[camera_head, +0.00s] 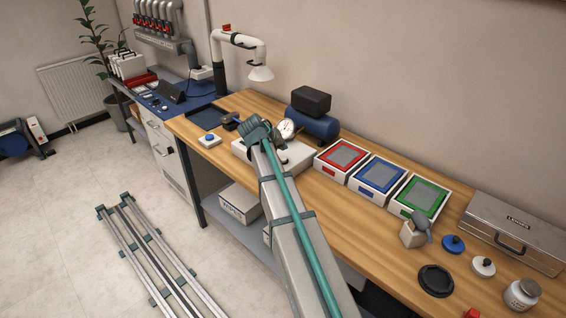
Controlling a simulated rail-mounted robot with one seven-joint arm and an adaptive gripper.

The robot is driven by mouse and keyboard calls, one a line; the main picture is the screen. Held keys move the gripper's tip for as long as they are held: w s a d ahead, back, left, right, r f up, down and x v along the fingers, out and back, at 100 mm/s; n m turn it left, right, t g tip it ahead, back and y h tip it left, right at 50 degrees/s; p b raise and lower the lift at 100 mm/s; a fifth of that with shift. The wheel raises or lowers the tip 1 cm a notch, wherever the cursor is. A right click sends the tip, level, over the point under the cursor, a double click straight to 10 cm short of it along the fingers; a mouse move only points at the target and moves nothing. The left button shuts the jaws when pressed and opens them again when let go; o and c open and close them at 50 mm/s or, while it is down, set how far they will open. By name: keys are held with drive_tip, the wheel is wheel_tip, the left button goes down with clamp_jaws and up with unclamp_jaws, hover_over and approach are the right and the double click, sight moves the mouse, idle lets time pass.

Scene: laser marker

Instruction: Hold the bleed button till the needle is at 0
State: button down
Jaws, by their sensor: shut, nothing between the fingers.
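A round white pressure gauge (286,128) stands in front of a blue air tank (318,124) with a black block on top. Its needle is too small to read. A pale flat unit (298,156) lies below the gauge, partly hidden by my arm. My gripper (229,123) is small and dark at the arm's end, left of the gauge and above the blue-button box. It is shut and empty. Whether it touches anything is unclear.
Red (342,156), blue (378,177) and green (419,196) framed trays line the wooden bench to the right. A metal case (513,233) and jars stand farther right. A white extraction arm (240,45) rises behind. Floor rails (150,255) lie at lower left.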

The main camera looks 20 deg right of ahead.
drive_tip(key=shift+f+b, duration=0.35)
drive_tip(key=shift+f, duration=0.75)
drive_tip(key=shift+f, duration=0.1)
idle(0.5)
drive_tip(key=shift+f+b, duration=0.3)
drive_tip(key=shift+f+b, duration=0.3)
drive_tip(key=shift+f, duration=0.2)
idle(1.4)
drive_tip(key=shift+r, duration=0.15)
idle(3.0)
drive_tip(key=shift+r+p, duration=0.45)
drive_tip(key=shift+r, duration=0.35)
